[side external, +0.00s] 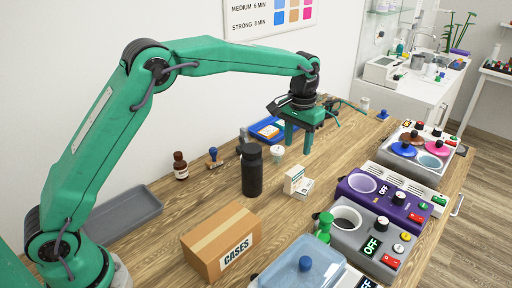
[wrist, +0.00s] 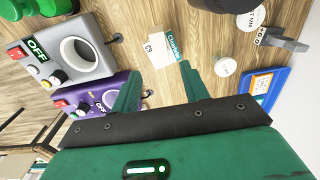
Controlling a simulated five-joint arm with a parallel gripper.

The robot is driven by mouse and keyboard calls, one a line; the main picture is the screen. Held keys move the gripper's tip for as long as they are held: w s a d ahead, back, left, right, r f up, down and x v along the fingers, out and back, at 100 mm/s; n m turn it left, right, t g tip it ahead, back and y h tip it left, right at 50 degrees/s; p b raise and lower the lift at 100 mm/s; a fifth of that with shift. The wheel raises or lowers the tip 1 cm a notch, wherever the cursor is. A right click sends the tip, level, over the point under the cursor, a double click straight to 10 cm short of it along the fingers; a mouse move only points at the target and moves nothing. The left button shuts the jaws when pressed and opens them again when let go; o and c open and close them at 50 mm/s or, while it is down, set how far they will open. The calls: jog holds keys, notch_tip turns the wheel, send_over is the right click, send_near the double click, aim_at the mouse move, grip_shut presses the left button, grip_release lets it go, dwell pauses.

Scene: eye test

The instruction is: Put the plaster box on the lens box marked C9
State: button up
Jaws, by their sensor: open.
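My gripper (side external: 298,143) is open and empty, well above the table; its two fingers also show in the wrist view (wrist: 159,68). A small white box whose marking seems to read C9 (wrist: 156,50) lies beyond the fingertips, apart from them. A part with a teal printed label (wrist: 177,46) adjoins it; I cannot tell whether this is a separate box. In the side view they show as a white upright and low form (side external: 296,181). No label legibly says plaster; an orange-and-white item (side external: 270,131) in the blue tray could be the plaster box.
A black bottle (side external: 252,170) stands left of the white box. A cardboard box (side external: 222,242) is in front. Purple (side external: 385,200) and grey (side external: 370,230) machines line the right side. A blue tray (side external: 256,128) and white tub (side external: 277,153) are behind. Bare wood lies around the white box.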

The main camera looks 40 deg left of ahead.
jog(key=s+a+r+t, duration=0.1)
jog(key=s+a+r, duration=0.3)
jog(key=s+r, duration=0.3)
jog(key=s+a+r+t, duration=0.25)
jog(key=s+r, duration=0.25)
jog(key=s, duration=0.4)
jog(key=s+a+f+t, duration=0.1)
jog(key=s+a+f, duration=0.1)
jog(key=s, duration=0.6)
jog(key=s+a+f+t, duration=0.1)
jog(key=s+a+f, duration=0.1)
jog(key=s, duration=0.7)
jog(key=shift+s+a, duration=0.3)
jog(key=shift+o, duration=0.4)
